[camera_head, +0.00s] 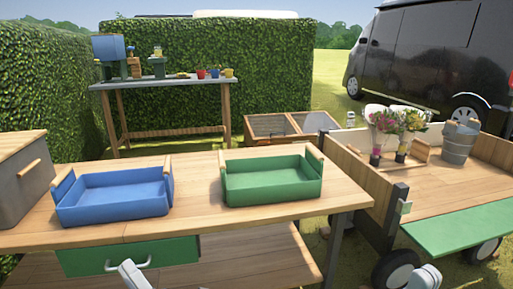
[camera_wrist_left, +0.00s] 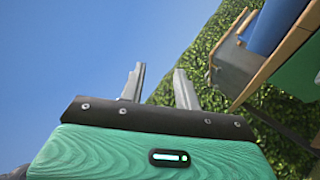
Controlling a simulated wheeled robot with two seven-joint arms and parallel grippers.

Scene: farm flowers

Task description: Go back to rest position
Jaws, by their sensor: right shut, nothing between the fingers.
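My left gripper (camera_wrist_left: 160,69) shows in the left wrist view with its two metal fingers apart and only sky and hedge between them. In the head view, a grey-white part of my left arm (camera_head: 132,276) shows at the bottom edge, in front of the table's green drawer. My right gripper (camera_head: 425,279) shows only as a small grey-white piece at the bottom right, in front of the cart and holding nothing. Most of both arms is out of the head view.
A wooden table (camera_head: 140,237) carries a blue tray (camera_head: 115,205) and a green tray (camera_head: 272,187), both empty. A cart (camera_head: 440,185) at right holds flowers (camera_head: 398,122) and a metal bucket (camera_head: 459,143). A grey box (camera_head: 22,190) stands at left. Grass lies beyond.

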